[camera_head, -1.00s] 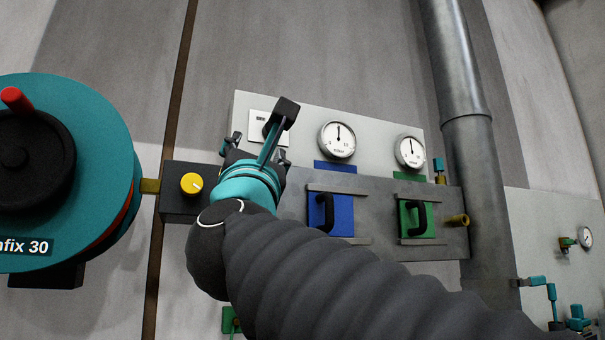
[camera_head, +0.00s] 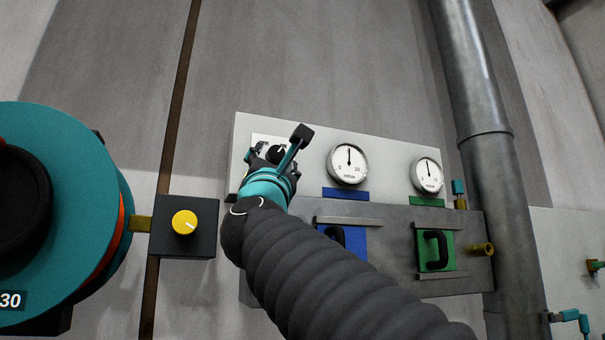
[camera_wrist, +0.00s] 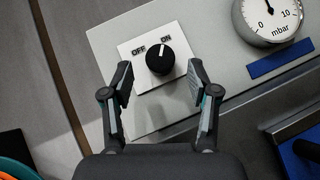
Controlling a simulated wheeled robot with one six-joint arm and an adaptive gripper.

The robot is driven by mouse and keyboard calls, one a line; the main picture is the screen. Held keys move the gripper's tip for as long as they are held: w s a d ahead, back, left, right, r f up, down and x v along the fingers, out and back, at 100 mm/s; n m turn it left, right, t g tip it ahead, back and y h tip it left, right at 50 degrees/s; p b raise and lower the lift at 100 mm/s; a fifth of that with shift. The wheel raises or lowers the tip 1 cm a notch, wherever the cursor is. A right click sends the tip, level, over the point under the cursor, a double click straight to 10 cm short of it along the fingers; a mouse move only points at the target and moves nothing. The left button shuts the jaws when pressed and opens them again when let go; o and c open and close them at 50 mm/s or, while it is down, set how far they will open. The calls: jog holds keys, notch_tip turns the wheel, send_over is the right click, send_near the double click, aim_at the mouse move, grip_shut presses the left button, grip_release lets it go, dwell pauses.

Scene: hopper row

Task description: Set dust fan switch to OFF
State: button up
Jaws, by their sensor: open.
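The dust fan switch (camera_wrist: 160,57) is a black round knob on a white plate (camera_wrist: 143,76) marked OFF at left and ON above. Its white pointer line points up toward ON. In the head view the knob (camera_head: 278,153) shows partly behind my gripper. My gripper (camera_wrist: 160,83) is open and empty. In the wrist view its two fingers stand left and right below the knob, apart from it in the picture. In the head view my gripper (camera_head: 272,152) is in front of the plate and hides much of it.
Right of the switch are two round gauges (camera_head: 347,163) (camera_head: 426,175). Below them are a blue slide (camera_head: 354,243) and a green slide (camera_head: 440,240) with black handles. A yellow knob (camera_head: 184,222) on a black box and a large teal reel (camera_head: 95,160) are at left.

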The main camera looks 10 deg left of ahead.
aim_at(275, 155)
jog(key=shift+p+x, duration=0.4)
jog(key=shift+x, duration=0.75)
grip_shut()
